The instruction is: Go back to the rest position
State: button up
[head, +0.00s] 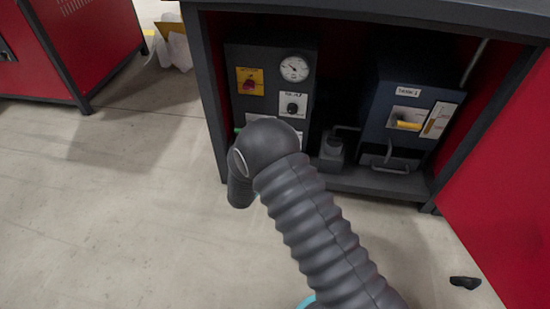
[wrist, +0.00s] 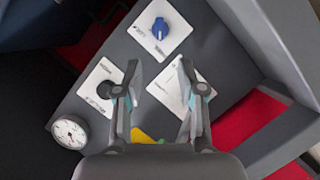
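My gripper (wrist: 158,72) shows in the wrist view with its two fingers apart and nothing between them. It is in front of the dark control panel (wrist: 215,62). A white plate (wrist: 172,88) lies behind the gap between the fingers. A blue knob on a white plate (wrist: 160,28) is beyond the fingertips, and a black knob (wrist: 105,90) is beside the left finger. Whether the fingers touch the panel I cannot tell. In the head view my arm hides the gripper and the lower part of the panel (head: 270,55).
A round gauge (head: 294,69), a yellow plate (head: 243,88) and a black knob (head: 292,107) are on the panel. A dark blue unit (head: 382,110) stands right of it inside the cabinet frame (head: 203,75). A small black object (head: 465,283) lies on the floor.

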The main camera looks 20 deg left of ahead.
dwell(0.3)
jog(key=s+a+f+g+y, duration=0.4)
jog(key=s+f+g, duration=0.2)
jog(key=s+f, duration=0.25)
jog(key=s+d+r+m+g, duration=0.1)
jog(key=s+d+r+g, duration=0.1)
jog(key=s+r+g, duration=0.3)
jog(key=s+d+r+m+h+p, duration=0.1)
jog(key=s+d+r, duration=0.4)
jog(key=d+r, duration=1)
jog(key=s+d+r+m+t+h+p, duration=0.1)
jog(key=s+d+r+m+p, duration=0.3)
jog(key=d+r, duration=1.2)
jog(key=s+d+r+m+h+p, duration=0.1)
jog(key=s+d+r+m+p, duration=0.2)
jog(key=d+r, duration=1.2)
jog(key=s+r+p, duration=0.1)
jog(key=s+r, duration=0.1)
jog(key=s, duration=0.1)
jog(key=shift+d+t, duration=0.25)
jog(key=shift+t, duration=0.05)
